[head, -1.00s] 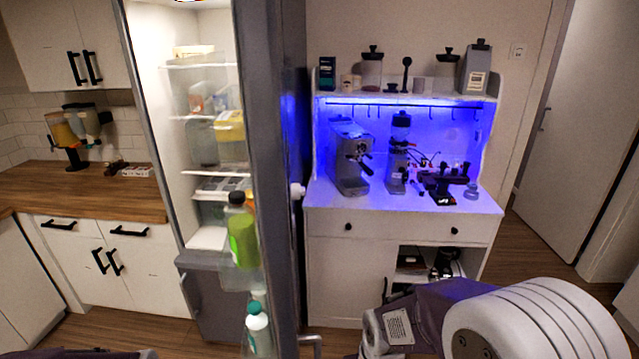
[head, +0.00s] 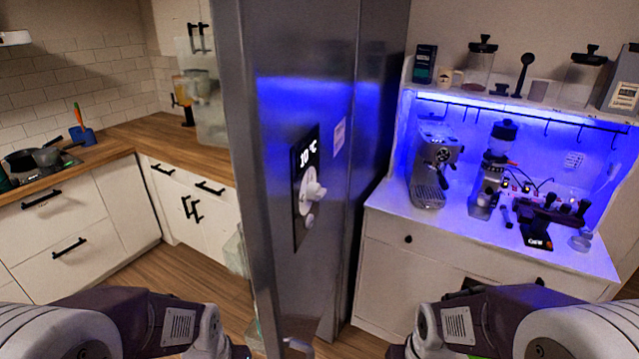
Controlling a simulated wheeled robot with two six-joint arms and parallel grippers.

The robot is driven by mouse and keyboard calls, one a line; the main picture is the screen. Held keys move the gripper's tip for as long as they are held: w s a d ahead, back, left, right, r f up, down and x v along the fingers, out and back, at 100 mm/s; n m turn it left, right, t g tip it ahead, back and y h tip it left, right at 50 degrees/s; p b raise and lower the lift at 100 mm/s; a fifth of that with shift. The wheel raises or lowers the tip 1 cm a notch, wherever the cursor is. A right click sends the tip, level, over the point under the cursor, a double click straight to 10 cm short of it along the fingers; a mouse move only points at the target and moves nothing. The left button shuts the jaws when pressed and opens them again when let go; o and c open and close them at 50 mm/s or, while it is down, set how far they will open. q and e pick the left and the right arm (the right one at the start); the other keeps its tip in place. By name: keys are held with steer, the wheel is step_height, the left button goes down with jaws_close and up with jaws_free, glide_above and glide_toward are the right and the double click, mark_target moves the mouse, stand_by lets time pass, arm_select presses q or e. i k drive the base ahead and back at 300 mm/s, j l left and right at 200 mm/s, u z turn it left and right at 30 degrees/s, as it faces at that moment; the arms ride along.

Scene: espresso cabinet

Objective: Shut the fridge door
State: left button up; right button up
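The grey fridge door (head: 285,110) stands open in the middle of the head view, its narrow edge (head: 238,150) facing me. A metal handle (head: 298,345) shows low on the door at the bottom of the picture. Clear door bins (head: 205,115) stick out on its inner side, to the left. The fridge interior is hidden behind the door. My two forearms come in at the bottom left and bottom right. Both grippers are out of view.
A white coffee cabinet (head: 395,260) with an espresso machine (head: 435,165) and grinder (head: 492,170) stands just right of the fridge. A wooden counter (head: 125,145) over white drawers lies left. Open floor (head: 180,270) shows left of the door.

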mark_target(286, 68)
steer(key=i+l+u, duration=0.15)
steer(key=l, duration=0.5)
steer(key=l+u, duration=0.2)
steer(key=l, duration=0.4)
